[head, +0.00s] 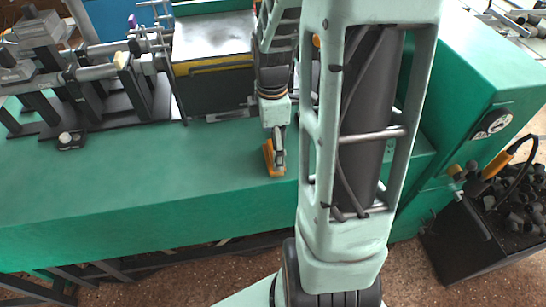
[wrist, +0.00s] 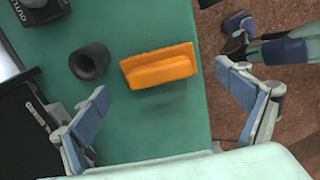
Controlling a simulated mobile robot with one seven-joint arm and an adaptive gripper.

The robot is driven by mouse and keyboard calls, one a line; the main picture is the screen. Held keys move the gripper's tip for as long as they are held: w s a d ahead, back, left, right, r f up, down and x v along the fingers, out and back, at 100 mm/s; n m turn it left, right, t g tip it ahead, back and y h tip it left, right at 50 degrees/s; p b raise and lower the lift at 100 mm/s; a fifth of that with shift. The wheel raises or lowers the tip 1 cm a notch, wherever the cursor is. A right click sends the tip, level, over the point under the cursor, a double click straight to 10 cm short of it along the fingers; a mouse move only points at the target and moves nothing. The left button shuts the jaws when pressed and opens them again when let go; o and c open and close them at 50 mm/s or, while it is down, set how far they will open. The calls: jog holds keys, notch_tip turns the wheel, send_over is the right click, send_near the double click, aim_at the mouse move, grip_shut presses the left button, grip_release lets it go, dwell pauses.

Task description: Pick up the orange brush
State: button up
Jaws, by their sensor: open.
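The orange brush (wrist: 162,68) lies on the green surface between the fingers in the wrist view, a little ahead of the fingertips. In the head view the brush (head: 269,158) is on the green bench top near its front edge, partly hidden by my gripper. My gripper (wrist: 167,85) is open, with one finger on each side of the brush's line and a gap to it. In the head view my gripper (head: 277,160) points down at the brush. I cannot tell its exact height above the bench.
A dark cylindrical plug (wrist: 90,62) stands left of the brush in the wrist view. A dark box marked with letters (wrist: 40,8) is at the top left. Black machine fixtures (head: 110,90) stand further left.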

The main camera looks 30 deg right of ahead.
notch_tip(320, 180, down, 2)
jog(key=shift+f, duration=0.1)
jog(key=c, duration=1.5)
jog(key=shift+s, duration=0.1)
jog(key=shift+c, duration=1.4)
jog(key=shift+s, duration=0.1)
